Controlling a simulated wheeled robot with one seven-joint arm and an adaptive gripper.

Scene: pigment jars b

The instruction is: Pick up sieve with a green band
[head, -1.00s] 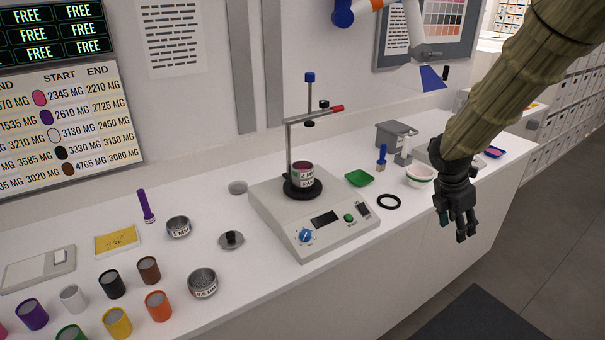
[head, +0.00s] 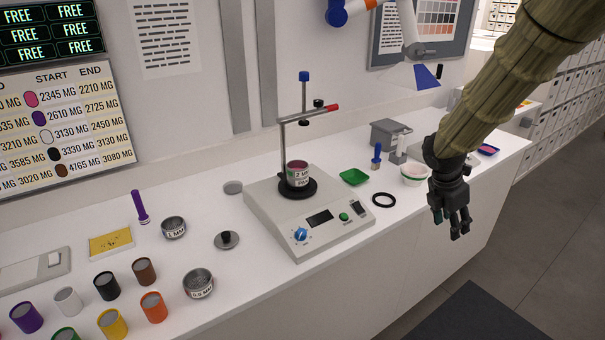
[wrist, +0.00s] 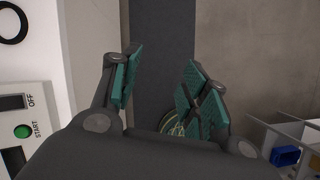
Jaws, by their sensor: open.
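A small sieve stack (head: 298,174) with a "2 MM" and "PAN" label stands upright on the black holder of the shaker (head: 262,208). A hint of green shows on it, with dark reddish content inside; the band is too small to make out clearly. Two other metal sieves, labelled "1 MM" (head: 174,229) and "0.5 MM" (head: 199,285), stand on the counter left of the shaker, with no green visible. My gripper (head: 452,229) is open and empty, right of the shaker near the counter's front edge. Its teal-padded fingers (wrist: 163,78) show floor between them.
The shaker's post and clamp arm (head: 305,117) rise above the stack. A black ring (head: 384,200), a green tray (head: 354,177) and a white bowl (head: 414,175) lie between shaker and gripper. Several colored jars (head: 112,323) crowd the left counter. Open floor lies in front.

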